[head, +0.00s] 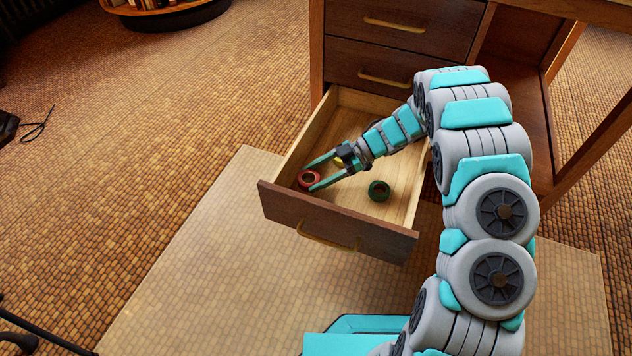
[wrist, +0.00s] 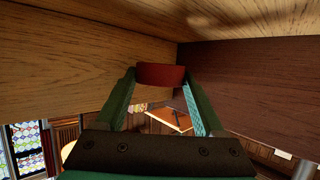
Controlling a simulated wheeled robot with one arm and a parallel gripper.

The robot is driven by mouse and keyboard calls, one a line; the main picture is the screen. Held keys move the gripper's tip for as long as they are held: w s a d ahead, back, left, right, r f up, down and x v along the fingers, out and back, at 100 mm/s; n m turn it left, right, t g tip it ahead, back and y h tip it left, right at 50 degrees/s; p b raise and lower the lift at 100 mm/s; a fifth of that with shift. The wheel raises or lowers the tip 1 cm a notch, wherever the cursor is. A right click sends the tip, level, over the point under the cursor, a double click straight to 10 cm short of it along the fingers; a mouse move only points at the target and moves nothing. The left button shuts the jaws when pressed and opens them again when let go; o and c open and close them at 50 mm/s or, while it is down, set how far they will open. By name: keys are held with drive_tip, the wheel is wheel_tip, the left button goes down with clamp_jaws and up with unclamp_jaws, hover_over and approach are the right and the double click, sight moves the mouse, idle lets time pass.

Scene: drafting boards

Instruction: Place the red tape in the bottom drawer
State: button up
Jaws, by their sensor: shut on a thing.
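The red tape (head: 309,179) is a small red roll, held between the fingertips of my gripper (head: 314,174). It is inside the bottom drawer (head: 337,227), near the left front corner. The drawer is pulled open from the desk. In the wrist view the red tape (wrist: 161,75) sits between the two green fingertips, with the light drawer side wall and the dark front panel close by. I cannot tell whether the tape touches the drawer floor.
A green tape roll (head: 379,191) lies in the drawer to the right of my gripper. A small yellow thing (head: 339,162) shows by my gripper, partly hidden. Two closed drawers (head: 392,24) are above. A clear mat (head: 180,300) covers the floor in front.

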sight(315, 193)
drive_tip(key=shift+f, duration=1.25)
drive_tip(key=shift+f, duration=0.6)
drive_tip(key=o, duration=1.3)
drive_tip(key=shift+s+f, duration=0.2)
drive_tip(key=shift+r, duration=0.35)
drive_tip(key=v, duration=0.4)
drive_tip(key=p+v, duration=0.1)
drive_tip(key=v, duration=0.7)
drive_tip(key=shift+w+r, duration=0.2)
drive_tip(key=shift+r, duration=0.25)
